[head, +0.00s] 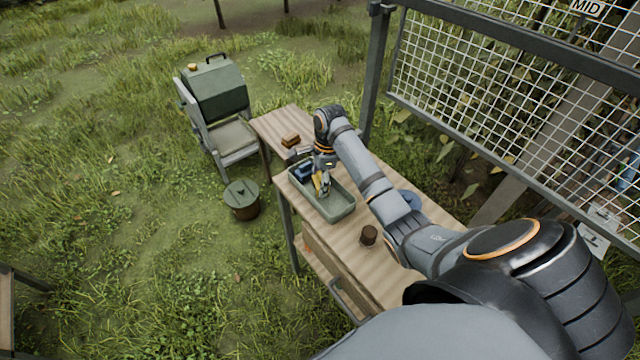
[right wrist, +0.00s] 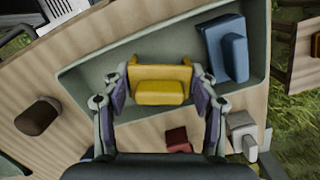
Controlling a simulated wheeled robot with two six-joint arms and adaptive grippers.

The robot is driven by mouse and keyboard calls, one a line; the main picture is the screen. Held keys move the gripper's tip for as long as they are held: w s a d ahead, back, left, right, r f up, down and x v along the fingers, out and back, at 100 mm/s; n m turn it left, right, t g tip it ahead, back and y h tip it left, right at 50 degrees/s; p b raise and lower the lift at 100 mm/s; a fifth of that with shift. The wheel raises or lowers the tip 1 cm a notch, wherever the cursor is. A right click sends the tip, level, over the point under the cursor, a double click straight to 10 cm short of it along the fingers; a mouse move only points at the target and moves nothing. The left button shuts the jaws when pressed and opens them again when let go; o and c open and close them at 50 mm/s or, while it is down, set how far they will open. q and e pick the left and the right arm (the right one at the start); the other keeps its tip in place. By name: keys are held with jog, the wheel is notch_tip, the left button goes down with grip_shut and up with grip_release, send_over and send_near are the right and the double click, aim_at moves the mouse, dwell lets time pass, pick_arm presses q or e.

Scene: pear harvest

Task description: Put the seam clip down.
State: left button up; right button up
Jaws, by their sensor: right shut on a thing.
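The seam clip, a yellow piece with a raised block on its back (right wrist: 160,90), is between the fingers of my right gripper (right wrist: 162,80), which is shut on it. A blue clip-like piece (right wrist: 228,48) lies in the tray, to the right of the yellow one. My left gripper is not in view.
The bench (head: 300,205) also carries a small brown block (head: 291,140) and a brown cup (head: 369,236). A dark red block (right wrist: 178,140) lies just outside the tray. A lidded bucket (head: 242,198) stands on the grass. A wire mesh panel (head: 480,70) rises behind the bench.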

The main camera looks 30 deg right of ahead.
jog(key=shift+f, duration=0.7)
jog(key=o, duration=0.7)
jog(key=shift+f, duration=0.1)
jog(key=r, duration=0.4)
jog(key=d+r, duration=0.1)
jog(key=r, duration=0.1)
jog(key=shift+r+b, duration=0.35)
notch_tip(320, 180, up, 4)
jog(key=p, duration=0.3)
jog(key=shift+s+d+r, duration=0.1)
jog(key=shift+r, duration=0.15)
jog(key=shift+d+r+p, duration=0.1)
jog(key=shift+r+p, duration=0.4)
jog(key=shift+r, duration=0.05)
